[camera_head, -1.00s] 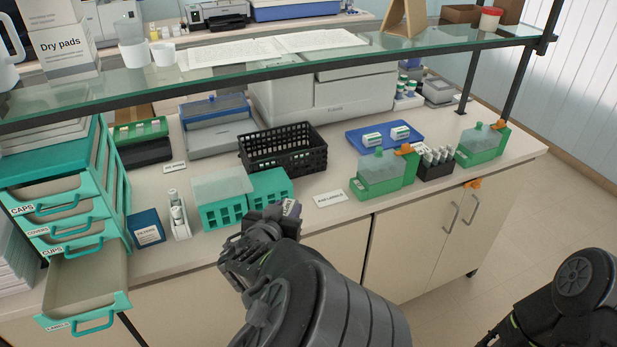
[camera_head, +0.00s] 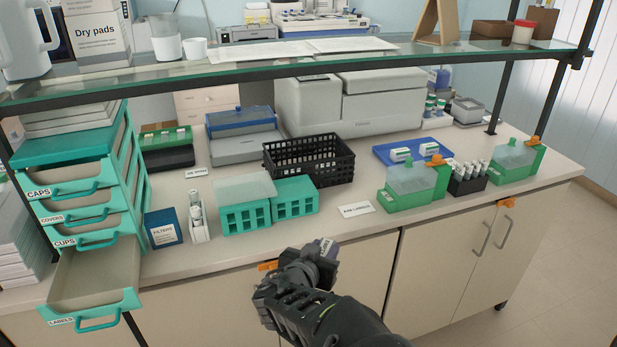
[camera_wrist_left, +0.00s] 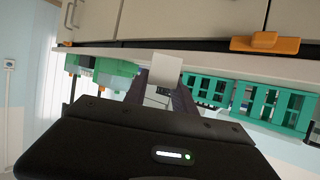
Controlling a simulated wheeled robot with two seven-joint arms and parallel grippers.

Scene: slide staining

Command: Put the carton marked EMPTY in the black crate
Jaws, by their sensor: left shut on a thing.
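My left gripper (camera_head: 312,262) is shut on a small pale carton (camera_head: 326,247) with dark print too small to read. It is in front of the bench edge, apart from the crate. The black crate (camera_head: 335,172) stands on the bench behind the teal racks, with mesh walls and an open top. I see nothing in it. My right gripper is not in view.
Two teal racks (camera_head: 246,218) stand between my gripper and the crate. A label card (camera_head: 356,210) lies to their right. A blue tray (camera_head: 436,158) holds two white-green cartons. Green tanks (camera_head: 410,192) stand at the right. The glass shelf (camera_head: 250,70) spans above. An open drawer (camera_head: 98,275) juts out left.

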